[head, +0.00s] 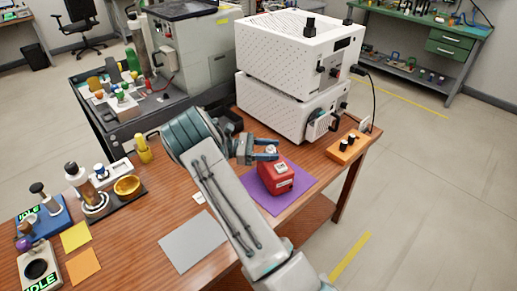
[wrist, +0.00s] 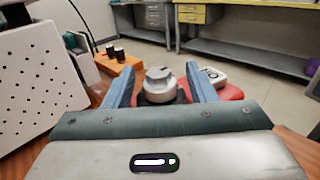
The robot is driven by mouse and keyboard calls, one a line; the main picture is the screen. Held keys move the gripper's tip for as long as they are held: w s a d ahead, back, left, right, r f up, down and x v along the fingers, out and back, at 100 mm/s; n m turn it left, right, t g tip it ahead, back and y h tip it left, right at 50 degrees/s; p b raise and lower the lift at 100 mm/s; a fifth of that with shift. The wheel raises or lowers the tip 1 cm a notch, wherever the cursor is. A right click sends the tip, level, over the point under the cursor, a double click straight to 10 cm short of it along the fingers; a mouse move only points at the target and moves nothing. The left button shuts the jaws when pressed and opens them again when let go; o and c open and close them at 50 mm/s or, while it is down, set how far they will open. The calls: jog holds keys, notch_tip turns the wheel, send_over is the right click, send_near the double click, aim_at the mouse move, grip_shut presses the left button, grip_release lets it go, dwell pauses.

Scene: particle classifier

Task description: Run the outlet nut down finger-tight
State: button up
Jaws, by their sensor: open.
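A red block-shaped unit (head: 277,181) with a pale label stands on a purple mat (head: 257,196) near the table's right part. In the wrist view a pale round fitting with a faceted grey top (wrist: 159,85), possibly the outlet nut, sits over the red unit (wrist: 230,92). My gripper (head: 268,150) is just above the red unit in the head view. In the wrist view its blue fingers (wrist: 160,72) are spread on both sides of the fitting, with visible gaps. The fitting's lower part and any thread are hidden.
Two stacked white perforated boxes (head: 298,55) stand close behind my gripper. An orange block with black knobs (head: 347,148) is to the right. A grey mat (head: 190,240) lies bare on the left. A grey wheeled cart (head: 100,120) stands behind the table.

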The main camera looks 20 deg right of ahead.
jog(key=b+v, duration=0.1)
jog(key=v, duration=1.2)
jog(key=shift+a, duration=0.25)
jog(key=shift+w, duration=0.15)
jog(key=s+n+t+h+p, duration=0.2)
jog(key=s+n+t+p, duration=0.1)
jog(key=s+n+t, duration=0.5)
jog(key=d, duration=0.4)
jog(key=w+d+m+p, duration=0.1)
jog(key=d, duration=0.3)
jog(key=w+d+m+t, duration=0.1)
jog(key=d, duration=0.3)
jog(key=shift+d+p, duration=0.15)
jog(key=shift+p, duration=0.25)
jog(key=c, duration=1)
